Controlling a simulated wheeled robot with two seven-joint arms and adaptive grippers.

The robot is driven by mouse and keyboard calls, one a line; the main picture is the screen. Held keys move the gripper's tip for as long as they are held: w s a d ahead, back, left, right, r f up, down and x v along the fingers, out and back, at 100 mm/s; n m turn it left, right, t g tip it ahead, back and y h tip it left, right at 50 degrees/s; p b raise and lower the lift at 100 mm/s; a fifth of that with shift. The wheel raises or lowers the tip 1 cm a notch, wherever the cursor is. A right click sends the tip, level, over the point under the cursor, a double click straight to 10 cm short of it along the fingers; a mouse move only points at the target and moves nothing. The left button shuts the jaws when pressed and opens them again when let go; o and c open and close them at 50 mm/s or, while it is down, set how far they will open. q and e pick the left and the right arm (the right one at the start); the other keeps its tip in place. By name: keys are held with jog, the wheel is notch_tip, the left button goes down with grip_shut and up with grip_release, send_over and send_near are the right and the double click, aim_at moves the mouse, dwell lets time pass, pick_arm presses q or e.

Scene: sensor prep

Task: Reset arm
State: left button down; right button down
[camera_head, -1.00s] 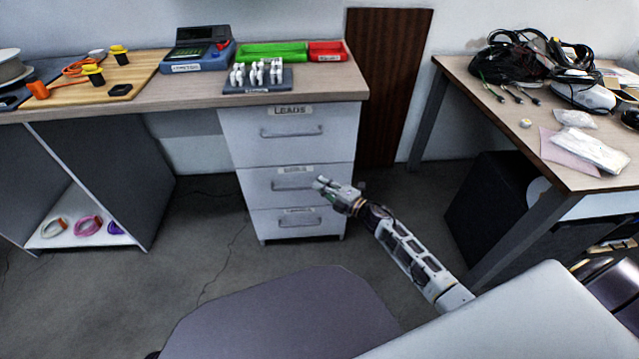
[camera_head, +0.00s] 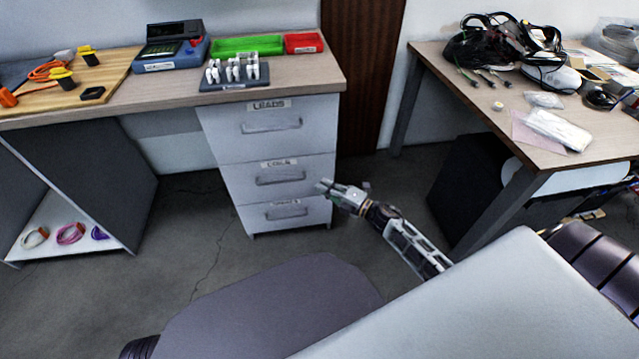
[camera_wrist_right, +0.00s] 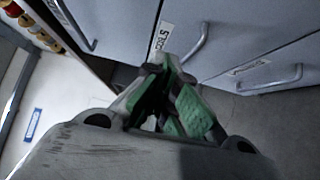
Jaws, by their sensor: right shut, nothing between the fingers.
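My right gripper (camera_head: 331,187) is in front of the lower drawers of the white cabinet (camera_head: 272,150), near its right edge. It is shut and empty. In the right wrist view its green-padded fingers (camera_wrist_right: 172,72) meet at the tips, with drawer fronts and handles behind them. No drawer looks pulled out in the head view. My left gripper is not in view.
The workbench (camera_head: 300,82) carries a blue meter (camera_head: 172,50), green (camera_head: 246,46) and red (camera_head: 304,43) bins and a dark rack (camera_head: 234,84). A second table (camera_head: 480,110) with cables stands at right. Open floor lies below the drawers.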

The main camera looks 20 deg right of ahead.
jog(key=shift+s+d, duration=0.1)
jog(key=shift+s, duration=0.15)
dwell(0.5)
